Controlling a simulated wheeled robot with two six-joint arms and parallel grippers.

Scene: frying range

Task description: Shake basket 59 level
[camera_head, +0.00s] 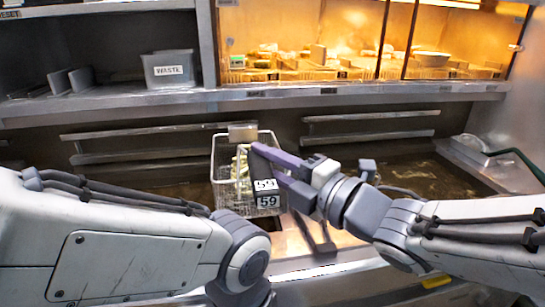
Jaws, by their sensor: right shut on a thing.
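Basket 59 (219,178) is a wire basket in the middle of the head view, with pale pieces of food (241,165) inside. Its dark handle end carries "59" labels (268,201). My right gripper (266,168) reaches in from the right, and its purple fingers are shut on this handle. The basket looks roughly level over the left fryer well; whether it touches anything below is hard to tell. My left arm comes in from the left across the front, and its gripper is not visible.
A right well (435,175) holds brown oil. Metal rails (370,127) run along the back wall. Above are a grey WASTE bin (170,70) on a shelf and a lit warming cabinet (350,40) with food. A rounded metal object with a dark green handle (518,158) lies at the far right.

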